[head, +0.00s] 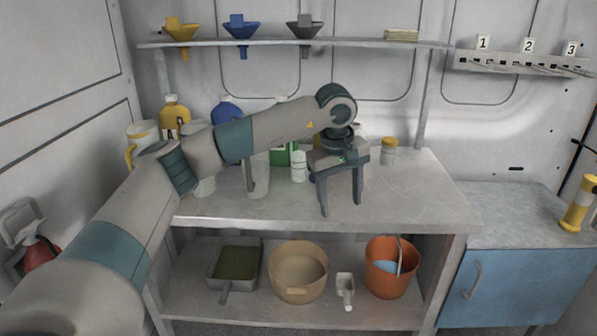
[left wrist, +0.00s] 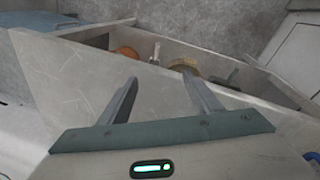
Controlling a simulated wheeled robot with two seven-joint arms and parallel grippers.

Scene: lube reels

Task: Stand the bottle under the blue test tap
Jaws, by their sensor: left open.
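My left gripper (head: 341,208) is open and empty above the front part of the grey bench, its two fingers pointing down. In the left wrist view the open fingers (left wrist: 160,78) show over the bare bench top (left wrist: 65,75). A small white bottle (head: 298,167) stands on the bench left of the gripper, apart from it. A blue container (head: 227,110) stands at the back, partly hidden by my left arm. I cannot tell which bottle is the task's, and no blue test tap shows clearly. My arm hides much of the back of the bench. My right gripper is not in view.
Yellow (head: 181,30), blue (head: 241,28) and dark grey (head: 305,28) funnels sit in the upper shelf. A yellow-lidded jar (head: 389,151) stands at the back right. An orange bucket (head: 388,281) and a tan basin (head: 298,284) are below. The bench's front right is clear.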

